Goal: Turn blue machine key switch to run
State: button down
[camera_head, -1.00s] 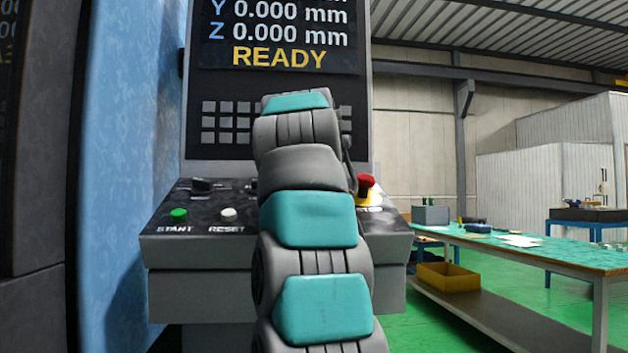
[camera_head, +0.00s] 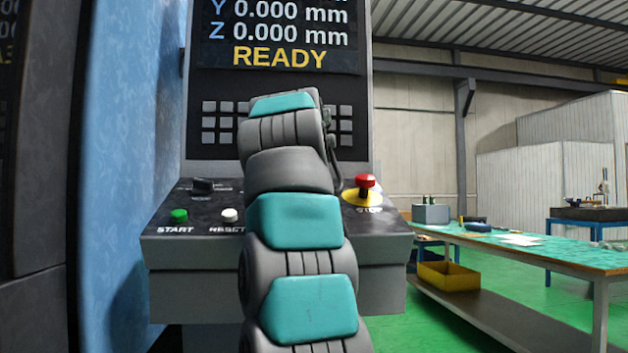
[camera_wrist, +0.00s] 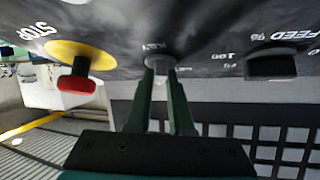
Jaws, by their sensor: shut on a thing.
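The blue machine (camera_head: 125,150) stands at the left in the head view, with its control console (camera_head: 185,255) in front of me. In the wrist view, which is upside down, my gripper (camera_wrist: 164,75) reaches the dark panel at a small grey key switch (camera_wrist: 160,65), below the label that seems to read KEY. Its two fingers are closed on the switch, and little of it shows between the tips. Which way the key points cannot be told. In the head view my arm hides both the gripper and the key switch.
A red stop button (camera_head: 365,185) on a yellow base sits to the right of my arm. A dark feed knob (camera_head: 203,186), a green start button (camera_head: 179,215) and a white reset button (camera_head: 229,215) are on the left. The screen (camera_head: 279,35) reads READY.

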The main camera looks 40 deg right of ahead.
jog(key=shift+w, duration=0.1)
dwell(0.7)
jog(key=shift+r+m, duration=0.1)
jog(key=shift+m, duration=0.2)
jog(key=shift+a+m+g+h+p, duration=0.1)
jog(key=shift+m+g+h+p, duration=0.55)
jog(key=shift+m+g, duration=0.15)
dwell(1.4)
dwell(0.4)
jog(key=c, duration=0.8)
grip_release()
jog(key=v, duration=0.7)
jog(key=shift+s+a+r, duration=0.15)
jog(key=shift+s+a, duration=0.1)
jog(key=shift+s+a, duration=0.1)
